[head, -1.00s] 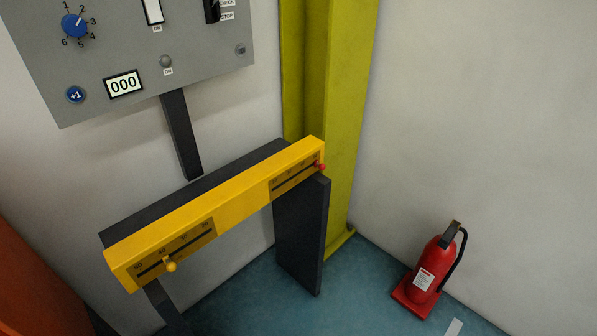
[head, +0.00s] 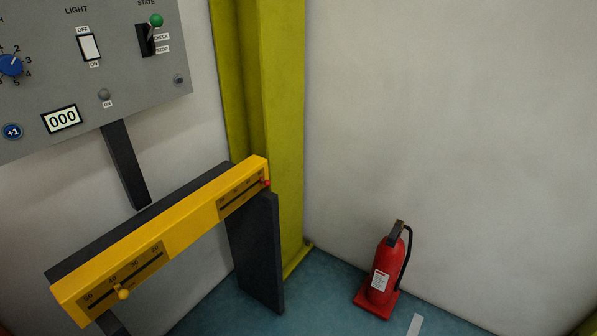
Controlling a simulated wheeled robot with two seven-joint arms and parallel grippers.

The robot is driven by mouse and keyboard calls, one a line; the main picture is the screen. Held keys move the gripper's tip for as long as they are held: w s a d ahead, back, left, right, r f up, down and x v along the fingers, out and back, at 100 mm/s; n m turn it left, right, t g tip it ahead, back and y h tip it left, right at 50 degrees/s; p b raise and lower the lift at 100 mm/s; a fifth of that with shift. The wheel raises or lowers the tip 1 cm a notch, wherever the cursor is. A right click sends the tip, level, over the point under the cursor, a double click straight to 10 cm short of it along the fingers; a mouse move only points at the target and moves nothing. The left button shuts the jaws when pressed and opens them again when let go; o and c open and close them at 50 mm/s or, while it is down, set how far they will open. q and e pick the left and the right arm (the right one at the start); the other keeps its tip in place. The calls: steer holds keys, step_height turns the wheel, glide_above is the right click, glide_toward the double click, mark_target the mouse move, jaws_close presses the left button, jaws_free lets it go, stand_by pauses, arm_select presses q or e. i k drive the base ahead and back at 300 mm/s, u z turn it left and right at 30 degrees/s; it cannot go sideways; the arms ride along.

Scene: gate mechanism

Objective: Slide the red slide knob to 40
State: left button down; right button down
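The red slide knob (head: 265,183) sits at the far right end of the right-hand slot on the yellow bar (head: 190,232). A scale plate (head: 240,194) with small numbers lies behind it; I cannot read which number it stands at. A yellow knob (head: 122,292) sits on the left-hand scale plate (head: 135,270) of the same bar, near the middle of its slot. Neither of my grippers shows in the head view.
A grey control panel (head: 135,80) with a dial, switches and a counter reading 000 hangs at the upper left. A green-yellow column (head: 280,130) stands behind the bar's right end. A red fire extinguisher (head: 384,270) stands on the blue floor at right.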

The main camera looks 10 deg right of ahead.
mark_target(267, 183)
steer(key=u, duration=0.2)
steer(key=i, duration=0.95)
steer(key=u, duration=0.6)
